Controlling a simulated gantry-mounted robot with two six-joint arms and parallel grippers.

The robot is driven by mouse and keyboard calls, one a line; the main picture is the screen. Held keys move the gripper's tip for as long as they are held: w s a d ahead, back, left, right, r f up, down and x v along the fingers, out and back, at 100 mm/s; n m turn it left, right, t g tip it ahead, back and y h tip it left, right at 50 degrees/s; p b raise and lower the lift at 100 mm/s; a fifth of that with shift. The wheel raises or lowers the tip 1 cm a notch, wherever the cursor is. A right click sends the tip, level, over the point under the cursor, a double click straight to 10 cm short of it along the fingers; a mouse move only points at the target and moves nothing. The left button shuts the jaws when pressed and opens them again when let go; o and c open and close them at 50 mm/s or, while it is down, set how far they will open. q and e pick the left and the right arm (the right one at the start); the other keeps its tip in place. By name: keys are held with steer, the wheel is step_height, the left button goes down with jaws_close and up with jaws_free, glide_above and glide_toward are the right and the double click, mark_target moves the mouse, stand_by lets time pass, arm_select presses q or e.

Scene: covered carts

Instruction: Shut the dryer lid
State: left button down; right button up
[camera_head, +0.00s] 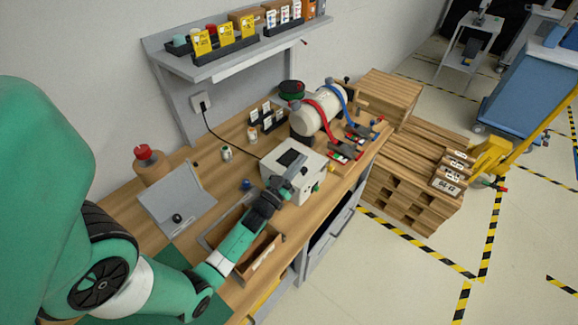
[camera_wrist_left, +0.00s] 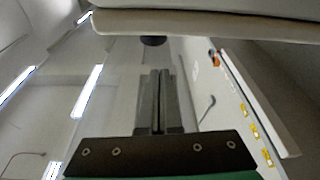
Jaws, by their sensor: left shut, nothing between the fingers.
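A white boxy unit (camera_head: 309,184), which looks like the dryer, stands on the wooden workbench with a dark rectangle (camera_head: 289,157) on its top. I cannot tell in the head view how far its lid is open. My left gripper (camera_head: 299,174) is at the near side of this unit, overlapping its top in the picture; contact is unclear. In the left wrist view the two fingers (camera_wrist_left: 159,73) are together with nothing between them. A pale slab edge (camera_wrist_left: 200,24) crosses above the fingertips, with a dark round part (camera_wrist_left: 153,40) under it. My right gripper is not in view.
Behind the unit stands a white cylinder (camera_head: 318,111) with red and blue bands. An open wooden drawer (camera_head: 257,257) lies below my left forearm. A grey panel (camera_head: 170,198) is at left. A shelf (camera_head: 230,62) hangs on the wall.

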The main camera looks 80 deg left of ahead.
arm_select(q)
steer(key=s+d+r+b, duration=0.3)
steer(key=s+d+r, duration=0.4)
steer(key=d+r, duration=0.4)
steer(key=shift+s+d+r, duration=0.2)
steer(key=shift+s+d, duration=0.05)
steer(key=shift+d, duration=0.2)
steer(key=shift+w, duration=0.1)
